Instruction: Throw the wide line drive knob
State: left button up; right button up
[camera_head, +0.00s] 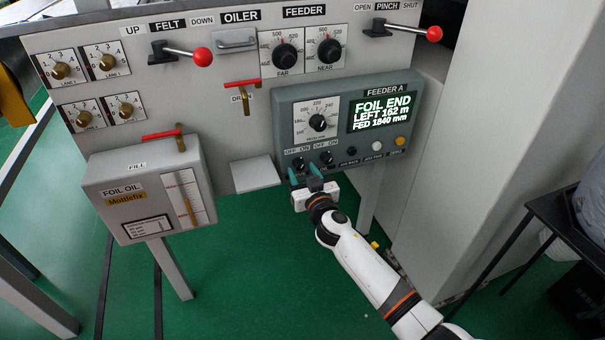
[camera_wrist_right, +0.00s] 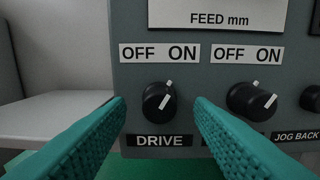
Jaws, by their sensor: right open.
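The DRIVE knob (camera_wrist_right: 158,97) is a round black knob under OFF and ON labels, in the right wrist view. White marks show at its upper right and on its face, and the face mark slants up to the right. In the head view the knob (camera_head: 298,164) sits low on the FEEDER A box. My right gripper (camera_head: 305,174) is open and empty in front of the knob. In the wrist view its teal fingers (camera_wrist_right: 160,107) lie on either side of the knob, with visible gaps. Contact is not seen. My left gripper is not in view.
A second black OFF/ON knob (camera_wrist_right: 250,100) is close to the right finger. The FEEDER A box (camera_head: 284,112) also carries a dial (camera_head: 318,123), a lit display (camera_head: 381,112) and buttons. A grey ledge (camera_head: 256,174) and the foil oil tank (camera_head: 105,185) are to the left.

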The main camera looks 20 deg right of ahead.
jog(key=shift+w, duration=0.35)
jog(key=shift+c, duration=0.6)
jog(key=c, duration=0.9)
jog(key=shift+o, duration=0.2)
